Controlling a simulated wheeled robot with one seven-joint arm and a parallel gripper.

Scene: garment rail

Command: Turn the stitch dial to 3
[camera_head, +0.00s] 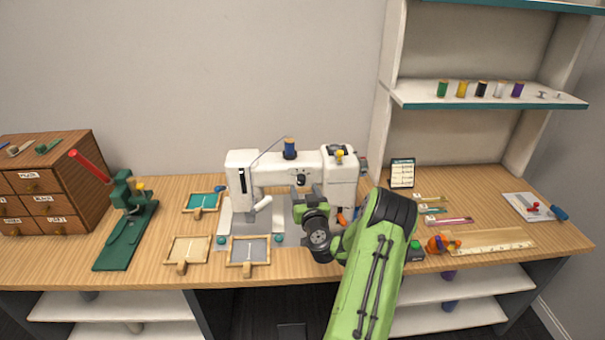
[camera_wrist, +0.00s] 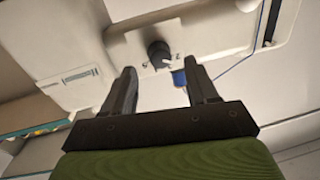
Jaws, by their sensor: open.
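The white sewing machine (camera_head: 250,168) stands on the wooden table. Its black stitch dial (camera_head: 301,180) is on the front of the upper arm. In the wrist view the dial (camera_wrist: 158,50) shows just beyond my fingertips, roughly centred between them, with a light mark on it. In the head view my gripper (camera_head: 304,192) is in front of the machine, just below the dial.
A blue thread spool (camera_head: 289,149) stands on top of the machine. Wooden frames (camera_head: 188,250) lie in front and to the left. A green press (camera_head: 130,215) and a drawer cabinet (camera_head: 60,170) stand at left. A small card (camera_head: 402,172) stands at right.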

